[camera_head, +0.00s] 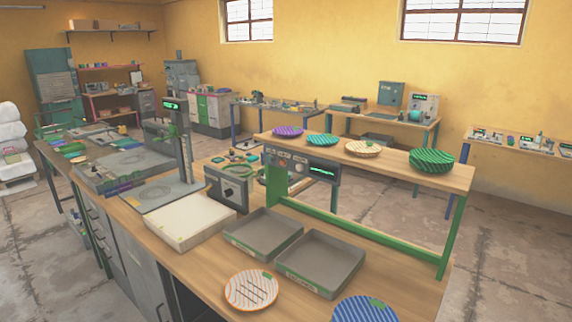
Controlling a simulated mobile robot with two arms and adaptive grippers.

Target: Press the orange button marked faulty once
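A dark control panel (302,164) with a lit green display (322,171) hangs under the left front of the raised wooden shelf. Small round buttons sit on its face left of the display, and one looks orange or reddish. They are too small for me to read any label, so I cannot tell which is marked faulty. Neither of my grippers is in view.
Two grey trays (319,264) (262,234) lie on the bench below the panel. A striped orange plate (251,290) and a blue plate (364,309) lie in front. A white tray (190,222) and a grey box (229,187) stand left. Several plates line the shelf (400,168).

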